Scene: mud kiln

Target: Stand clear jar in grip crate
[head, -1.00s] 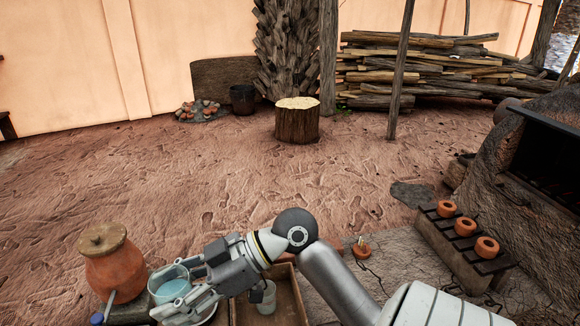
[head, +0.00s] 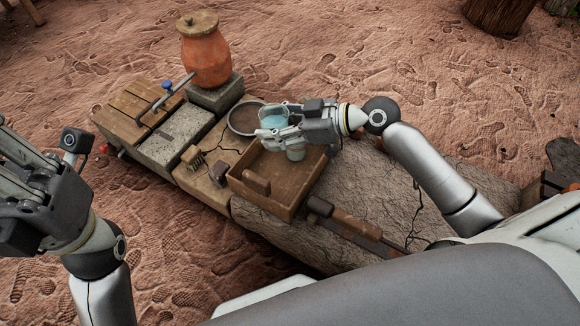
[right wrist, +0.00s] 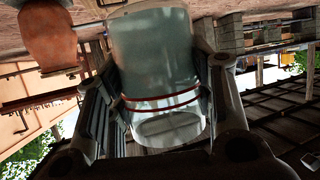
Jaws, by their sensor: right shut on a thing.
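The clear jar (head: 271,119) is in my right gripper (head: 280,132) in the head view. In the right wrist view the see-through jar (right wrist: 155,60) with a thin red band sits between both fingers (right wrist: 160,105). The grip crate, an open wooden box (head: 262,210), lies just below and in front of this gripper.
A lidded clay pot (head: 206,58) stands on a grey block (head: 216,96) behind. A round dish (head: 243,118) lies beside the gripper. A wooden-handled tool (head: 350,226) lies right of the crate.

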